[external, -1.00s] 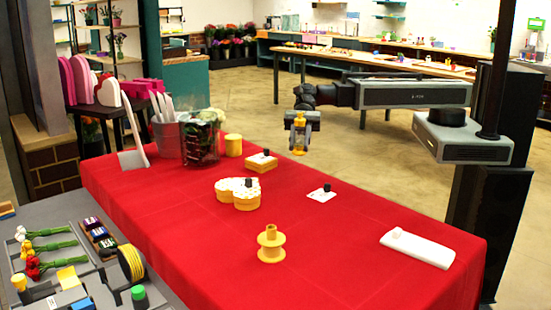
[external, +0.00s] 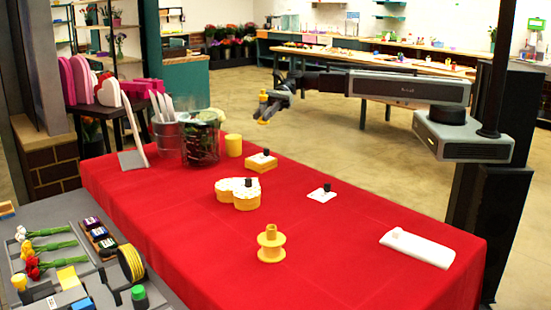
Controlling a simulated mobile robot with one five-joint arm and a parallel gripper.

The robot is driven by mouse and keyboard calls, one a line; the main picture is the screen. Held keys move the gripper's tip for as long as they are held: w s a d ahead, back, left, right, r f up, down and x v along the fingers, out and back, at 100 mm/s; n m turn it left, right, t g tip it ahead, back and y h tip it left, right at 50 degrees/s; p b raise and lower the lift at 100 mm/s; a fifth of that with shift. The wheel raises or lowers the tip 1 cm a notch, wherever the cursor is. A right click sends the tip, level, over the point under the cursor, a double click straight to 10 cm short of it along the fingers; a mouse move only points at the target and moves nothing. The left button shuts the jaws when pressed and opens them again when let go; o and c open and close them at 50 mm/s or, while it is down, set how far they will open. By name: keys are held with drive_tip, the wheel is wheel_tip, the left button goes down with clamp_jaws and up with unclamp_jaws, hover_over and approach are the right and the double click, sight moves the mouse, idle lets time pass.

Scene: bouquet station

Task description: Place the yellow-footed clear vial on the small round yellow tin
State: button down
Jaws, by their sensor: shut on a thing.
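My gripper (external: 272,106) is shut on the yellow-footed clear vial (external: 263,121), high above the far side of the red table. Yellow shows above and below the jaws; the vial's clear middle is mostly hidden by them. The vial looks roughly upright, perhaps slightly tilted. A small round yellow tin (external: 234,145) stands on the far left part of the table, right of the glass vase. The gripper is above and to the right of the tin in the picture, clearly apart from it.
Near the tin stand a glass vase (external: 201,143), a metal bucket (external: 167,140) and a square yellow box (external: 261,164). A heart-shaped yellow box (external: 238,195), a yellow spool (external: 271,246) and a white roll (external: 417,248) are nearer. The right middle of the red table (external: 350,225) is clear.

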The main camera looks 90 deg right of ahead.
hover_over(233, 136)
drive_tip(key=shift+s+a+f+b, duration=0.25)
drive_tip(key=shift+s+f+b, duration=0.15)
drive_tip(key=shift+f, duration=0.1)
drive_tip(key=f+b, duration=0.4)
drive_tip(key=shift+w, duration=0.4)
drive_tip(key=shift+r, duration=0.2)
drive_tip(key=shift+f, duration=0.2)
drive_tip(key=c, duration=1.1)
unclamp_jaws()
drive_tip(key=shift+r, duration=0.1)
drive_tip(key=shift+s+d+r+p, duration=0.15)
drive_tip(key=shift+d+r+p, duration=0.05)
drive_tip(key=shift+r+p, duration=0.2)
drive_tip(key=p+v, duration=0.4)
drive_tip(key=v, duration=0.7)
drive_tip(key=shift+s+d, duration=0.1)
drive_tip(key=shift+d, duration=0.1)
